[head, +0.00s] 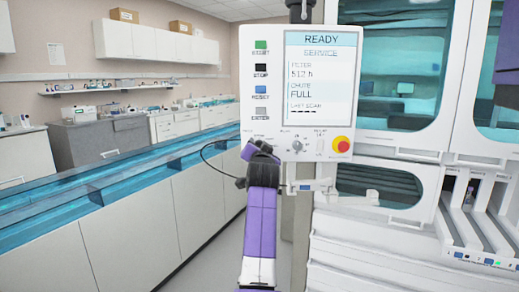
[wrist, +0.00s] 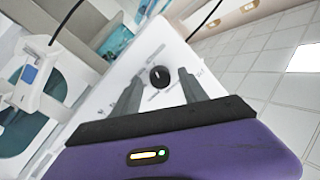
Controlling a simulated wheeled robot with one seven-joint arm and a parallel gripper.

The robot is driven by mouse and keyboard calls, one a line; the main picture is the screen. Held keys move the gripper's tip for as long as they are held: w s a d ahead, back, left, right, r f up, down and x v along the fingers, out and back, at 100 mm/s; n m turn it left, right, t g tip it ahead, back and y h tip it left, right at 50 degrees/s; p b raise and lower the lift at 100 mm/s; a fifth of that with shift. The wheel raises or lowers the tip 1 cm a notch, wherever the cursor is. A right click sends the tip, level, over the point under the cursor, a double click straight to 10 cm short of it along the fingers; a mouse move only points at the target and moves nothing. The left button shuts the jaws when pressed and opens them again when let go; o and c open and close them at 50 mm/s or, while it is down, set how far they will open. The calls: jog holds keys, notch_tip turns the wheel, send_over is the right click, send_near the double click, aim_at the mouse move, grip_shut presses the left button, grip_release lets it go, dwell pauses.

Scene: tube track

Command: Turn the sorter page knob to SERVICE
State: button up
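The sorter panel (head: 268,90) is a white upright board with a screen (head: 319,80) reading READY, then SERVICE, FILTER 512 h, CHUTE FULL and LAST SCAN with dashes. In the wrist view a round black knob (wrist: 160,77) with a small pale mark sits on the white panel face. My gripper (wrist: 158,84) is open, its two grey fingers apart on either side of the knob, with visible gaps to it. In the head view my gripper (head: 258,152) is at the panel's lower left and hides the knob there. The knob's labels are too blurred to read.
Green (head: 261,45), black (head: 261,68), blue (head: 261,90) and grey (head: 261,113) buttons line the panel's left side. A white bracket arm (head: 330,192) is below.

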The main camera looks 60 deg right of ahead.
jog(key=v, duration=0.7)
jog(key=shift+s+a, duration=0.2)
jog(key=shift+a, duration=0.2)
dwell(0.4)
